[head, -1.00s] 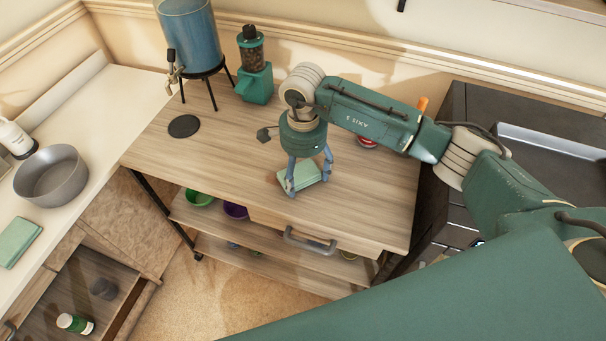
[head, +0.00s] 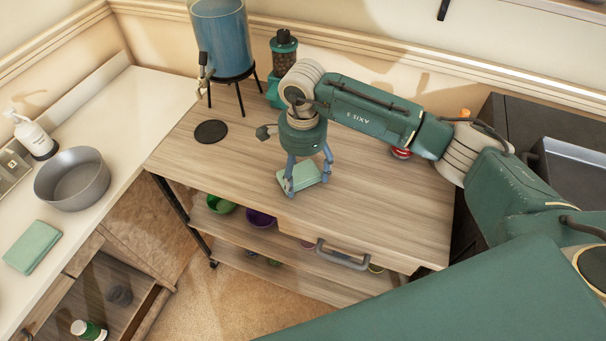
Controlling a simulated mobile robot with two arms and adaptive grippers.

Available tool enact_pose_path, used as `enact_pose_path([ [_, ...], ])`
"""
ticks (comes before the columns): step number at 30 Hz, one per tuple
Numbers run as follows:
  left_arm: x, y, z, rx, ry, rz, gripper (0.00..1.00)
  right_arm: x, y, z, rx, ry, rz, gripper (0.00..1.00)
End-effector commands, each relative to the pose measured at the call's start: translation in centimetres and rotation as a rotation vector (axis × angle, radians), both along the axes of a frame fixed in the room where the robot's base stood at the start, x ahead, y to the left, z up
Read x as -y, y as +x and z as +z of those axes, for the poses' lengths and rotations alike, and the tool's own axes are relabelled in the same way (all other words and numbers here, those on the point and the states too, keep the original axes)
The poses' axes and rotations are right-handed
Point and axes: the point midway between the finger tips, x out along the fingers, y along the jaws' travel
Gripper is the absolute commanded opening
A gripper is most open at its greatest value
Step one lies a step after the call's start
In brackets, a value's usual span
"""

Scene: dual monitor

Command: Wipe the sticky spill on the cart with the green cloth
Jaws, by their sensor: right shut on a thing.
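My right gripper (head: 307,182) points down over the wooden cart (head: 385,205), shut on a folded pale green cloth (head: 302,175). The cloth is at or just above the cart top; I cannot tell if it presses on it. No spill shows clearly on the visible cart top; the cloth, gripper and arm hide part of it. Another folded green cloth (head: 32,246) lies on the white counter at the left. My left gripper is not in view.
A blue drink dispenser (head: 220,40) on a black stand, a green grinder (head: 284,60) and a black disc (head: 211,132) occupy the cart's back left. A red item (head: 401,153) is partly behind my arm. A grey pot (head: 73,180) stands on the counter. The cart's front is clear.

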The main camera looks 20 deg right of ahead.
Motion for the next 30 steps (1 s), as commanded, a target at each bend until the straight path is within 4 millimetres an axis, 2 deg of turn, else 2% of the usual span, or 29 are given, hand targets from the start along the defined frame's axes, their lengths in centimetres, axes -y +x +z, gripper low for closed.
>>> enact_pose_path([
  [4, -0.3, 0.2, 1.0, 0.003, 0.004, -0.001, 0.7, 0.2, 0.2, 2.6, 0.003, 0.0, -0.002, 0.53],
  [18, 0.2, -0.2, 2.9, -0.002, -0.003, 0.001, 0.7, 0.8, 0.4, 6.7, 0.001, -0.001, -0.014, 0.53],
  [24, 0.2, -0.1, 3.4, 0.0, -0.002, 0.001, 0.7, 0.9, 0.4, 7.9, 0.0, -0.001, -0.017, 0.53],
  [30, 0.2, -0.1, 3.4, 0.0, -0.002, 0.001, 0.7, 0.9, 0.4, 8.1, -0.001, -0.001, -0.017, 0.53],
])
